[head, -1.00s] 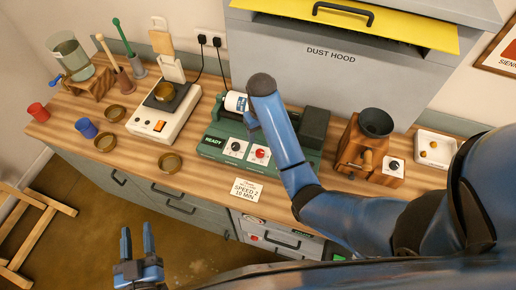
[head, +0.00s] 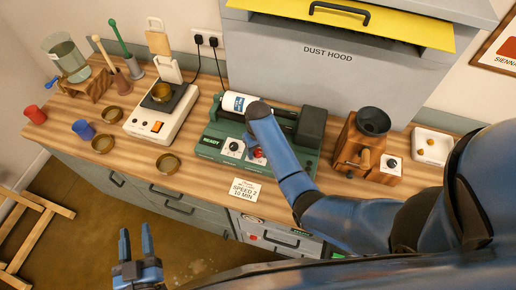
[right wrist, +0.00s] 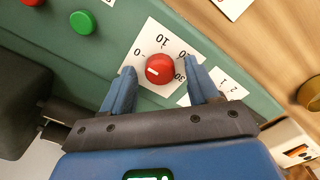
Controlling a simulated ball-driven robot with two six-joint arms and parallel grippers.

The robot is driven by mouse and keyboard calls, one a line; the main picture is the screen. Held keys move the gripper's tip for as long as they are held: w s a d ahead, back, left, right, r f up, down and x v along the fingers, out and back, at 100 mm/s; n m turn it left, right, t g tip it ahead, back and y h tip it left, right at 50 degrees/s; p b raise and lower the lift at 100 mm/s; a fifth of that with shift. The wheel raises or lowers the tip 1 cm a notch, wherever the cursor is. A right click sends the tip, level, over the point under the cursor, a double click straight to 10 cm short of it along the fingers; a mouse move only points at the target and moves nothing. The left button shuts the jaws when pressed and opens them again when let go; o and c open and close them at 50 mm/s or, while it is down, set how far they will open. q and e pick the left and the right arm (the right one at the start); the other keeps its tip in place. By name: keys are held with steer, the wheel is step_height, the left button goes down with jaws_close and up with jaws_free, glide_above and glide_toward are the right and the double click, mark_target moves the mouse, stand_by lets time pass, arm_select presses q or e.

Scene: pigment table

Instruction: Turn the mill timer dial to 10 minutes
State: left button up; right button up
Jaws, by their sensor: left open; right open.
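The green mill (head: 212,138) stands on the counter with a white jar (head: 237,103) lying on its rollers. Its red timer dial (right wrist: 159,69) sits on a white plate marked 0, 10, 20 and 30. The dial's white mark points left, nearer the 0 than the 10. My right gripper (right wrist: 161,70) is open, with one finger on each side of the dial in the wrist view. I cannot tell whether the fingers touch it. In the head view my right arm partly covers the dial. My left gripper (head: 136,240) is open and empty, in front of the counter.
A card (head: 245,191) reading SPEED 2, 10 MIN lies before the mill. A green button (right wrist: 82,23) is near the dial. A wooden grinder (head: 352,145) stands right of the mill, a white scale (head: 155,122) left. The grey dust hood (head: 300,75) is behind.

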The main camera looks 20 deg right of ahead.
steer(key=c, duration=1)
steer(key=shift+c, duration=0.2)
steer(key=shift+m, duration=0.3)
steer(key=m, duration=1.1)
steer(key=o, duration=1)
